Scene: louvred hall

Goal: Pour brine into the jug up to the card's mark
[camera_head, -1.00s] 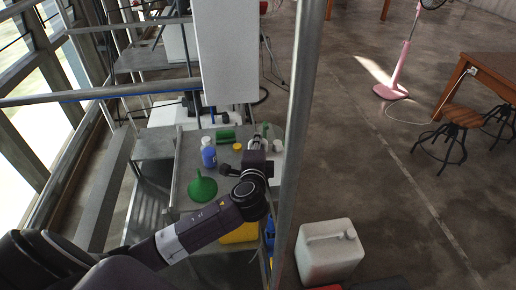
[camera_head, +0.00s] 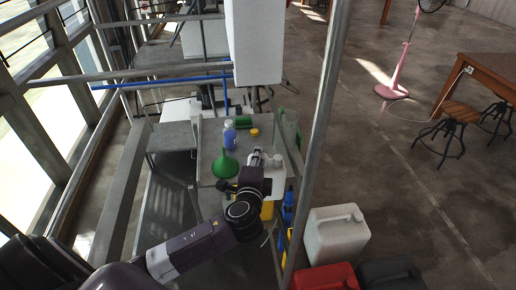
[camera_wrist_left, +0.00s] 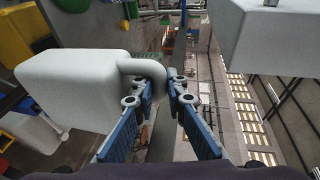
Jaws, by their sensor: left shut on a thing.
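My left gripper (camera_head: 257,160) is over the right side of the grey bench, just right of the green funnel (camera_head: 226,164). In the left wrist view its blue fingers (camera_wrist_left: 165,92) are shut on the handle of a white container (camera_wrist_left: 75,88), whose body extends left. In the head view the gripper and arm largely hide this container; I cannot tell whether it is the jug or the brine vessel. A blue bottle with a white cap (camera_head: 230,137) stands beyond the funnel. No card's mark is legible. My right gripper is not in view.
A green block (camera_head: 238,122) and a yellow lid (camera_head: 254,132) are on the bench (camera_head: 209,140). A metal post (camera_head: 318,130) rises right of it. White (camera_head: 337,238), red (camera_head: 325,277) and black (camera_head: 388,273) canisters stand on the floor. Stools and a pink fan are farther right.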

